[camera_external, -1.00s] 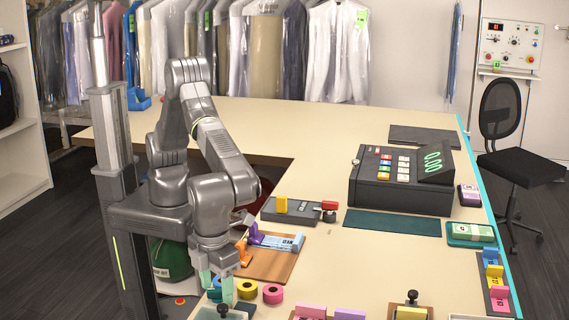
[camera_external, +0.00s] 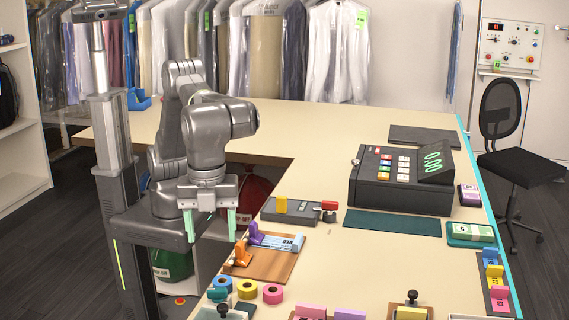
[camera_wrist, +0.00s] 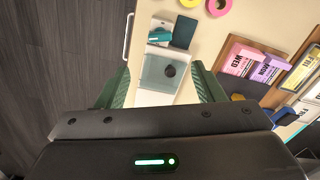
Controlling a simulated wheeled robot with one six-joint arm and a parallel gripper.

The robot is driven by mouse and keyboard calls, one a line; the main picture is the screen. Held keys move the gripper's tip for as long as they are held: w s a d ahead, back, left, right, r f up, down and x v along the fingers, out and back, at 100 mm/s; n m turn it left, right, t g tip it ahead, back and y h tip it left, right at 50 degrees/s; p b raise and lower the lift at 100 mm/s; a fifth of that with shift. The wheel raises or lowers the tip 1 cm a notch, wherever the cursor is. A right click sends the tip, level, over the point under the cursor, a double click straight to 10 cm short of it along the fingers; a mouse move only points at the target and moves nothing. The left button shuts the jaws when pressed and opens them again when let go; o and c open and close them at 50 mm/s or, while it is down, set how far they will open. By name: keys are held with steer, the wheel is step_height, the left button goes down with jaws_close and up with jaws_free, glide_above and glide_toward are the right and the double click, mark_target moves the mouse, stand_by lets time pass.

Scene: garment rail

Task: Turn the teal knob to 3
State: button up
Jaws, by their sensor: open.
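No knob that I can clearly make out as teal shows. In the wrist view a small device with a pale teal top (camera_wrist: 152,72) carries a round black knob (camera_wrist: 170,71), seen between my fingers. In the external view a black knob (camera_external: 223,309) shows at the bottom edge, partly cut off. A control panel (camera_external: 511,46) with several small knobs hangs on the far right wall; their colours are too small to tell surely. My gripper (camera_external: 211,224) has green fingers set wide apart, pointing down, empty, above the table's left edge. It also shows in the wrist view (camera_wrist: 162,92).
A dark cash register (camera_external: 403,180) stands at right.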

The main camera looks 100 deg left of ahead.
mark_target(221, 281)
step_height(221, 281, down, 14)
steer(key=shift+r+p, duration=0.25)
steer(key=shift+p, duration=0.05)
steer(key=shift+c, duration=0.4)
steer(key=c, duration=0.9)
steer(key=shift+r+m+p, duration=0.15)
steer(key=shift+m+p, duration=0.25)
steer(key=shift+m, duration=0.2)
steer(key=shift+m+p, duration=0.4)
steer(key=shift+m, duration=0.9)
steer(key=o, duration=1)
